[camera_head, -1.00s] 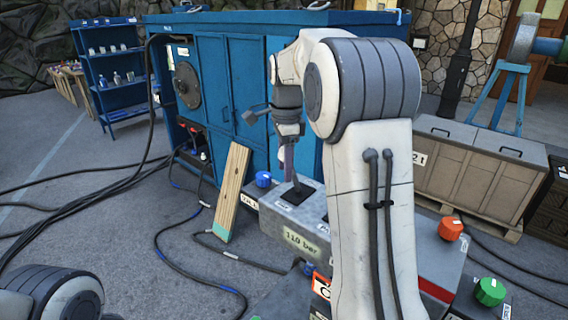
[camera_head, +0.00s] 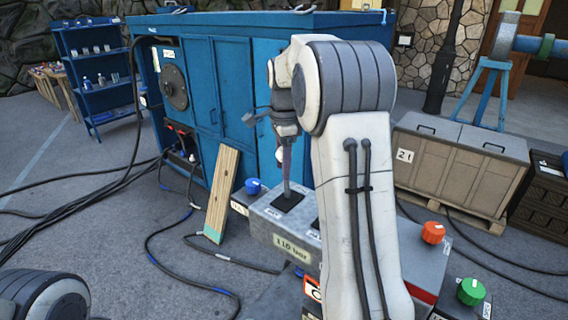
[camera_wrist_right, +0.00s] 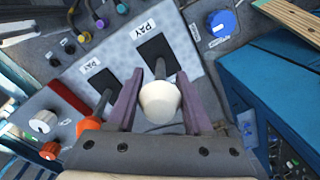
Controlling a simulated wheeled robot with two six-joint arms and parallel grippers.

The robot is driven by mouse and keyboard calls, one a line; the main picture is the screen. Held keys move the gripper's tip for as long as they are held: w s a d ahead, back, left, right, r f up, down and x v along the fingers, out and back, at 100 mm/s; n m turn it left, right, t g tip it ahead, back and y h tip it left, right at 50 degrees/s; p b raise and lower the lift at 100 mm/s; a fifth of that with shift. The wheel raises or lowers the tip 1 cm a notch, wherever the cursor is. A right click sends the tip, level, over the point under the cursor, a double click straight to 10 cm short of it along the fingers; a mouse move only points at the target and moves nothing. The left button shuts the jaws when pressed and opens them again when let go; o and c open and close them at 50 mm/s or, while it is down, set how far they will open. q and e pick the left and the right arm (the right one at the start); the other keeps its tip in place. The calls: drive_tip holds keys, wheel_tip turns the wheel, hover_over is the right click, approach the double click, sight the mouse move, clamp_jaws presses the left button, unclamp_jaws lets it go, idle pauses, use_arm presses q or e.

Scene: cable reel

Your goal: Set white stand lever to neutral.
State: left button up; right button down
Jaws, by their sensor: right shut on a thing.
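The white stand lever has a rounded white knob (camera_wrist_right: 159,102) on a dark stem. In the right wrist view it rises from a black slot plate marked PAY. My right gripper (camera_wrist_right: 160,78) has its purple fingers on either side of the knob and is shut on it. In the head view, the right gripper (camera_head: 286,158) points down over the slot plate (camera_head: 288,199) on the grey stand, and the stem looks near upright. The fingers largely hide the knob there. My left gripper is out of view.
An orange-knobbed lever (camera_wrist_right: 88,124) stands beside the white one in a second slot. A blue knob (camera_wrist_right: 221,23) is on the panel's other side. Red-orange (camera_head: 433,232) and green (camera_head: 471,291) knobs sit at right. A wooden plank (camera_head: 222,190) leans on the blue cabinet (camera_head: 240,70).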

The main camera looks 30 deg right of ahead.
drive_tip(key=shift+w+a+r, duration=0.1)
drive_tip(key=shift+w, duration=0.05)
idle(0.4)
drive_tip(key=shift+c, duration=1.5)
unclamp_jaws()
drive_tip(key=r, duration=0.7)
drive_tip(key=r+b, duration=0.1)
drive_tip(key=r, duration=0.2)
drive_tip(key=shift+s+r, duration=0.2)
drive_tip(key=shift+s, duration=0.15)
